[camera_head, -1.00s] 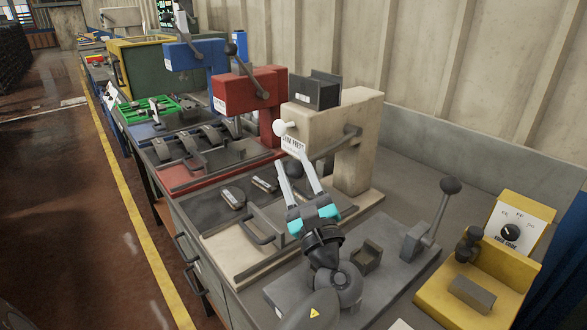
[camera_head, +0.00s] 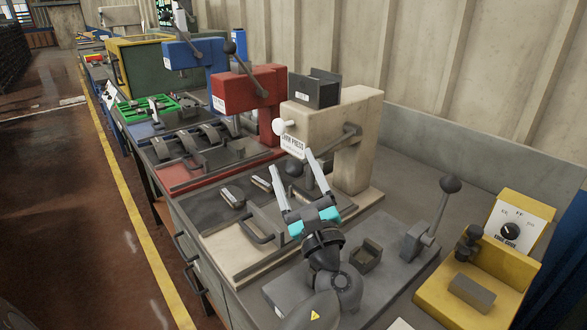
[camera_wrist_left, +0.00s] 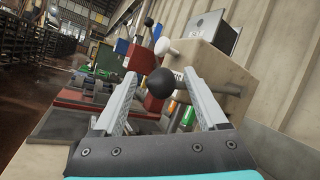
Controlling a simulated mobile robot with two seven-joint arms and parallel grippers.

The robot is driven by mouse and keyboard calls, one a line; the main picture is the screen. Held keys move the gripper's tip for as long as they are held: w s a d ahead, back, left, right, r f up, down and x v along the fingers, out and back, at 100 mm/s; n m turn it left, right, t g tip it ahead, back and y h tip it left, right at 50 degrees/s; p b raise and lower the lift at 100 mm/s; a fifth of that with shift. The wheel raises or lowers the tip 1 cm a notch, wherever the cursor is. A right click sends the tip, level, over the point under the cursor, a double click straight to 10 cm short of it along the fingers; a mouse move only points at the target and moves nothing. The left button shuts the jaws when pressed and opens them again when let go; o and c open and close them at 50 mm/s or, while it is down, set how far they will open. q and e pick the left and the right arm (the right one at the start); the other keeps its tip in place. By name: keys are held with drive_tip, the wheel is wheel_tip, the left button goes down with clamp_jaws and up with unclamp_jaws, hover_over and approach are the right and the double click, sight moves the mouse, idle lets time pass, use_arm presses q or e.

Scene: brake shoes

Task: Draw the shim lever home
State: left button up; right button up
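The cream shim press (camera_head: 335,122) stands on the bench in the middle of the head view. Its dark lever (camera_head: 332,145) slopes down-left from a pivot on the press's side to a black ball knob (camera_head: 294,169). My left gripper (camera_head: 291,161) is open and empty, its fingers spread either side of the knob in the picture. In the left wrist view the black knob (camera_wrist_left: 161,82) shows between the open fingers, near the tips. Contact with it cannot be told. The lever rod runs behind the right-hand finger there. My right gripper is not in view.
A white knob (camera_head: 279,127) sticks out from the press's face. A red press (camera_head: 240,92) and a blue press (camera_head: 188,54) stand farther back. To the right are an upright lever (camera_head: 440,213) and a yellow dial box (camera_head: 512,232).

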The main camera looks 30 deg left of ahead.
use_arm(q)
drive_tip(key=v, duration=1.5)
drive_tip(key=shift+b, duration=0.4)
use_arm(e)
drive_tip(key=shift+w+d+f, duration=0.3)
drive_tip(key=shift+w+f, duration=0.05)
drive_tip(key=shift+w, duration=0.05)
